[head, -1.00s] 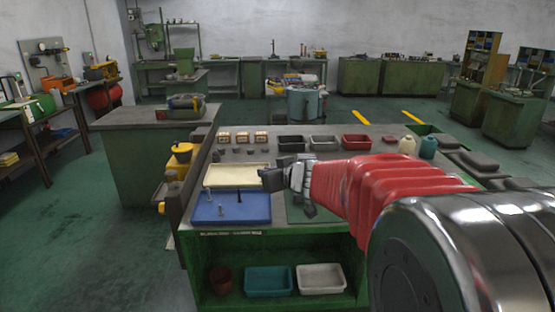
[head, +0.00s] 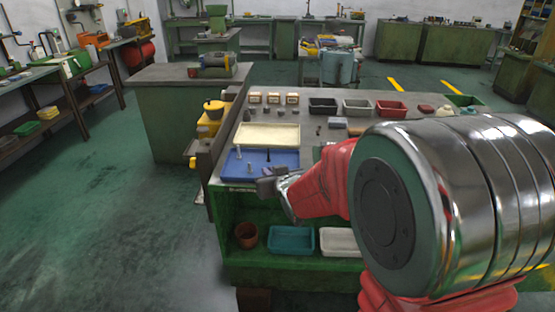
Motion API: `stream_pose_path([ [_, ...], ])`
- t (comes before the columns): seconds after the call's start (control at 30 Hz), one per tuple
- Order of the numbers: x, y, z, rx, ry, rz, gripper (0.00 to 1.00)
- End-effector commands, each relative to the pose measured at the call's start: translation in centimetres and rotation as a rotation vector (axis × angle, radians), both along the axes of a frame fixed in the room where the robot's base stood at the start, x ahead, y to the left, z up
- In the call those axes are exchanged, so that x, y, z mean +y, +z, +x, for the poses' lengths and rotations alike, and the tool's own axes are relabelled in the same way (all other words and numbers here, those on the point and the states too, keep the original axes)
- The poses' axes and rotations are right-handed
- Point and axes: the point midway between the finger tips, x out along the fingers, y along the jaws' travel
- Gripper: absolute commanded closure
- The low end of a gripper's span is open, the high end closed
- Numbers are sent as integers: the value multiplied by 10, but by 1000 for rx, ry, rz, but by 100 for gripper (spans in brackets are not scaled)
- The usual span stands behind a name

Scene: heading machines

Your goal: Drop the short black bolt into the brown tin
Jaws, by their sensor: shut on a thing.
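The brown tin (head: 246,236) stands open end up at the left of the lower shelf, under the bench top. My gripper (head: 268,187) is at the front edge of the bench, above and a little right of the tin in the picture. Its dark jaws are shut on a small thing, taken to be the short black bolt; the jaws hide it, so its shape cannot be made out. The blue tray (head: 232,173) behind the gripper holds upright silver bolts (head: 238,154) and a thin dark piece (head: 268,156).
A teal bin (head: 291,240) and a white bin (head: 339,241) stand right of the tin on the shelf. A cream tray (head: 266,135) lies behind the blue one. The bench top (head: 236,188) overhangs the shelf. Open floor (head: 130,220) lies to the left.

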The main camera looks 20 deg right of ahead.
Motion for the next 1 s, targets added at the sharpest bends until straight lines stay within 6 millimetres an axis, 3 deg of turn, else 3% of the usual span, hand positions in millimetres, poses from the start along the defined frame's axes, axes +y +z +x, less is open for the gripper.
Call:
stream_pose_path([
  [0.2,27,-48,-13,7,-12,1,100],
  [0.33,35,-62,-19,4,-19,1,100],
  [1.0,41,-63,-20,0,-12,0,100],
])
